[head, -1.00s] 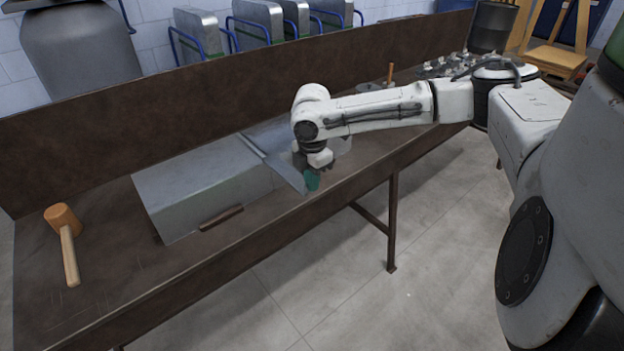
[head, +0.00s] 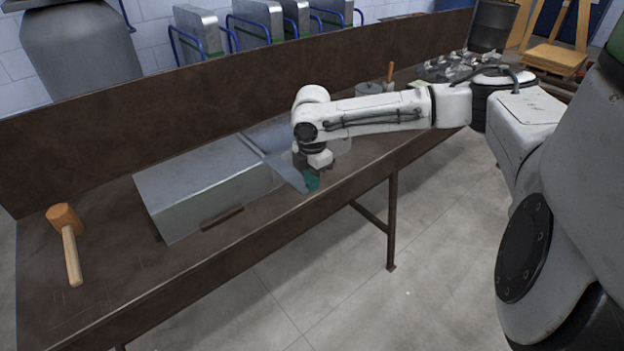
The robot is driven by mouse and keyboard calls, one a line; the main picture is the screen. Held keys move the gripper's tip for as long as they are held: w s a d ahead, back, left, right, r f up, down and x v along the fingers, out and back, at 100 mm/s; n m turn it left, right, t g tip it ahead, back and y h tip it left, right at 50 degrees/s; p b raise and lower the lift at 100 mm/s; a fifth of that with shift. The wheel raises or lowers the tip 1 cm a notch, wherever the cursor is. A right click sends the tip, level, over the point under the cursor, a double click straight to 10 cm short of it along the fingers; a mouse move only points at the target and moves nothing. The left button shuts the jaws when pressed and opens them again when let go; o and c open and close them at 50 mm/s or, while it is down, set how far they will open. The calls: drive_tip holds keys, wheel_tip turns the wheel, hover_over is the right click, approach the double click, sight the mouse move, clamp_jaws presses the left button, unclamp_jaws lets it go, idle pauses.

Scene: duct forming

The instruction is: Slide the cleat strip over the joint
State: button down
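A grey sheet-metal duct (head: 205,185) lies on the brown workbench. A raised seam, the joint (head: 262,152), crosses it near its right end, with a further metal section (head: 275,138) beyond, partly hidden by my arm. My gripper (head: 312,178) is low at the front edge of the duct's right end, beside a slanting metal flap (head: 287,174). Something green shows at the fingertips; I cannot tell whether it is part of the gripper or a held thing. The fingers are too small and dark to read. I cannot make out the cleat strip as a separate piece.
A wooden mallet (head: 68,243) lies at the bench's left end. A thin dark bar (head: 222,217) lies along the duct's front. The bench (head: 110,285) has a tall back wall. Clamps or small metal parts (head: 450,66) sit at its far right.

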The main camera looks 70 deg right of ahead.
drive_tip(key=shift+w+d, duration=0.1)
drive_tip(key=shift+w, duration=0.05)
idle(0.5)
drive_tip(key=shift+w+d, duration=0.2)
drive_tip(key=shift+w, duration=0.05)
drive_tip(key=shift+w+p, duration=0.15)
drive_tip(key=shift+p, duration=0.45)
idle(0.5)
drive_tip(key=shift+w+d, duration=0.25)
drive_tip(key=shift+w, duration=0.05)
drive_tip(key=shift+p, duration=0.4)
drive_tip(key=shift+w, duration=0.1)
idle(0.5)
drive_tip(key=shift+w+d, duration=0.25)
drive_tip(key=shift+w, duration=0.05)
drive_tip(key=shift+p, duration=0.4)
